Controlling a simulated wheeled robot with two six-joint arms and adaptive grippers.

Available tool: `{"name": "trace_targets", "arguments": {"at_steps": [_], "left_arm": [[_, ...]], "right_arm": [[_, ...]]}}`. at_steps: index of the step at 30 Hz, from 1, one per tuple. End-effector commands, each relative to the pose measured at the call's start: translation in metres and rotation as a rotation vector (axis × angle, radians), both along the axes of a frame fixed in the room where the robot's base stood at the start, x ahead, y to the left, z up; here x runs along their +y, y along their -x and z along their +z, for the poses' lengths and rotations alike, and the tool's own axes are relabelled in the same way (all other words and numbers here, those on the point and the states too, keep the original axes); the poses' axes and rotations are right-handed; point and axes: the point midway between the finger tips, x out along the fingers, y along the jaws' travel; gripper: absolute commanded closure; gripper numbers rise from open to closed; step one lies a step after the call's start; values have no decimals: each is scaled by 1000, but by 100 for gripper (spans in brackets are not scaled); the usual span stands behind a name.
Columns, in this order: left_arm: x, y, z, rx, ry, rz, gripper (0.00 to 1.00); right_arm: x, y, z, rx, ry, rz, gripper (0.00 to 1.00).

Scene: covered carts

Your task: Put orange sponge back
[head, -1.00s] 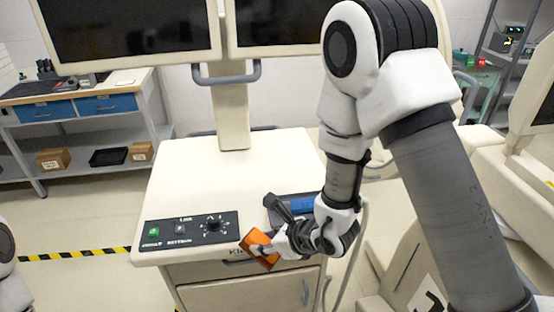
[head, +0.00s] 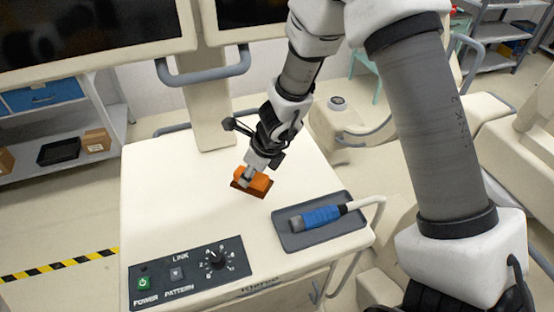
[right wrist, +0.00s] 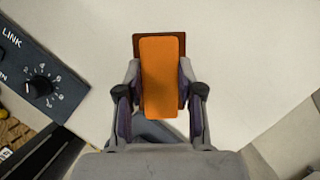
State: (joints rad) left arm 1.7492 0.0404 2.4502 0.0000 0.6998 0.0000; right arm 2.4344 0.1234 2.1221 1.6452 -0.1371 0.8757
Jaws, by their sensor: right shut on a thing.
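The orange sponge (head: 254,178) is between the fingers of my right gripper (head: 246,176), over the back middle of the cream cart top (head: 185,205). In the right wrist view the sponge (right wrist: 162,75) lies lengthwise between both fingers of the shut gripper (right wrist: 161,100). A dark brown edge (head: 244,188) shows under the sponge. I cannot tell whether it is part of the sponge or a patch on the cart. The sponge is at or very near the surface; contact is not clear. My left gripper is out of view.
A grey tray (head: 345,236) holding a blue-gripped probe (head: 320,216) with a white cable is at the cart's right. A control panel (head: 188,272) with a knob is at the front left. A monitor post (head: 208,110) rises behind. The left part of the top is clear.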

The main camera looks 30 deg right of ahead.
Motion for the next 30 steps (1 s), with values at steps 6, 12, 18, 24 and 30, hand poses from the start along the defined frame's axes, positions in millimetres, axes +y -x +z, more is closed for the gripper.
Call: {"name": "trace_targets", "arguments": {"at_steps": [6, 12, 18, 24, 30], "left_arm": [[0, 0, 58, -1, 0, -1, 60], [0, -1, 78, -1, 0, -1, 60], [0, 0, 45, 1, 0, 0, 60], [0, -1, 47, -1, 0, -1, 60], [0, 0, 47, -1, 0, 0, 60]], "right_arm": [[-68, -15, 7, 3, -5, -6, 96], [-95, -22, -3, 2, -1, 0, 96], [-101, -23, -46, 1, 0, 0, 96], [-100, -23, -45, 0, 0, 2, 96], [-100, -23, -45, 0, 0, 1, 42]]}}
